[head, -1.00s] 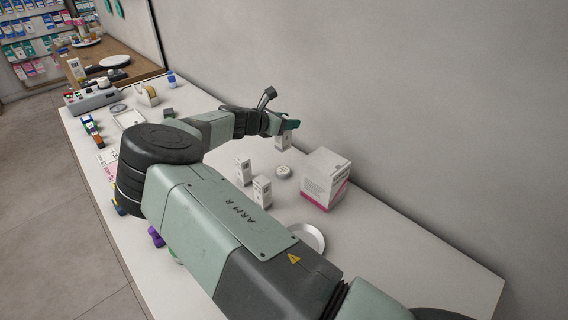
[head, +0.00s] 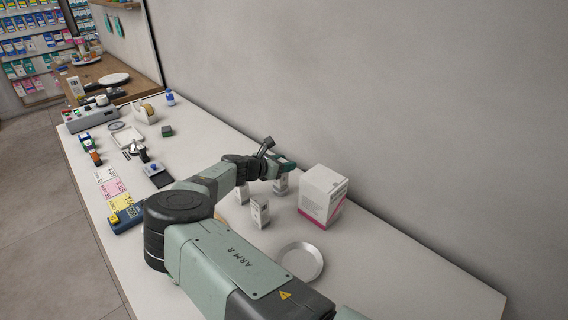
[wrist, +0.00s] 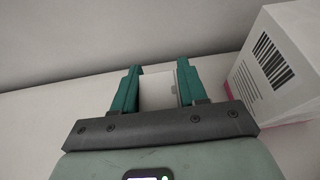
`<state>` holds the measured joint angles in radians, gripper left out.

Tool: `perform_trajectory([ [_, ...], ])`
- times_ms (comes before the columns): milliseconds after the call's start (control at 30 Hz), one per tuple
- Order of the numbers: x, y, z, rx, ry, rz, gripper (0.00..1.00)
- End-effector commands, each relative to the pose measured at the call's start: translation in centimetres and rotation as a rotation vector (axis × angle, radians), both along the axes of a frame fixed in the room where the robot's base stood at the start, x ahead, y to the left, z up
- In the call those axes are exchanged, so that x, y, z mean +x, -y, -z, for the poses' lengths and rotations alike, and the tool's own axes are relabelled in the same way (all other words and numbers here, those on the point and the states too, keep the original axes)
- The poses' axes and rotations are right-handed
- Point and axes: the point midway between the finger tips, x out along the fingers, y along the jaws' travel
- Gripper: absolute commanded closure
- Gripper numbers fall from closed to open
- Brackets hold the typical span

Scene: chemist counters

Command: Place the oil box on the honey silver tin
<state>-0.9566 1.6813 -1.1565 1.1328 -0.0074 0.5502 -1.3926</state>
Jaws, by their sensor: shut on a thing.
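My gripper (head: 285,166) is shut on a small white box, the oil box (head: 280,186), and holds it upright beside the large white carton. In the wrist view the oil box (wrist: 158,91) sits between the two green fingers of my gripper (wrist: 161,85). A small round pale lidded thing, likely the honey silver tin, showed here earlier. It is now hidden around the held box, so I cannot tell whether the box touches it.
The large white and pink carton (head: 322,194) stands close right of the gripper and also shows in the wrist view (wrist: 275,65). Small white boxes (head: 260,211) stand to the left. A round silver dish (head: 300,262) lies in front. The wall is close behind.

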Motion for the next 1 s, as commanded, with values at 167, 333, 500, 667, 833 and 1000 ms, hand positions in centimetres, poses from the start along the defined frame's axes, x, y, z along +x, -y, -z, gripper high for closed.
perform_trajectory([
  [167,0.0,0.0,0.1,0.0,0.0,0.001,0.38],
  [333,0.0,0.0,0.1,0.0,0.0,0.001,0.32],
  [500,0.0,0.0,0.0,0.0,0.0,0.0,0.32],
  [667,-1.0,-1.1,-0.8,0.001,0.0,-0.002,0.32],
  [833,-3.3,-3.5,-2.2,0.002,0.0,-0.003,0.32],
  [1000,-5.7,-5.7,-3.5,0.002,-0.001,-0.001,0.32],
])
